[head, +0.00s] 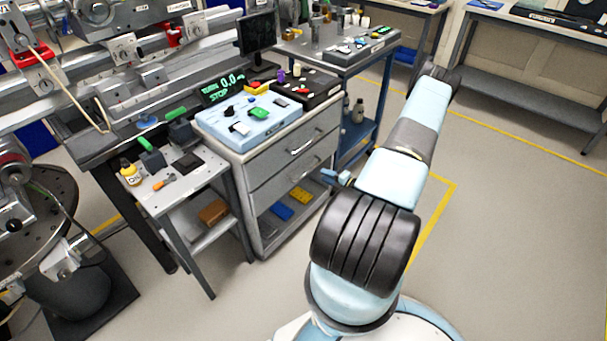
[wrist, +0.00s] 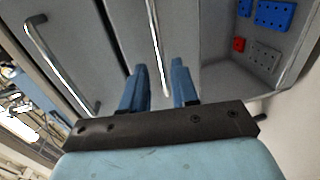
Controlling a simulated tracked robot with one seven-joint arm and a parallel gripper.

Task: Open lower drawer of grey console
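The grey console (head: 262,200) stands left of my arm, with two drawer fronts that look closed. The lower drawer (head: 292,182) has a bar handle (head: 304,171), and the upper drawer (head: 290,150) has its own handle above. In the wrist view the picture is turned, so the lower drawer's handle (wrist: 157,45) runs down the middle and the upper handle (wrist: 57,66) lies left. My gripper (wrist: 159,72) is open, with blue fingers either side of the lower handle's line. I cannot tell whether they touch it. In the head view my gripper (head: 336,178) is partly hidden behind my arm.
An open shelf under the drawers holds blue blocks (wrist: 273,14) and other parts. A small side table (head: 172,187) stands left, a blue bench (head: 345,66) behind. Control boxes (head: 249,118) sit on the console top. The floor at right is clear.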

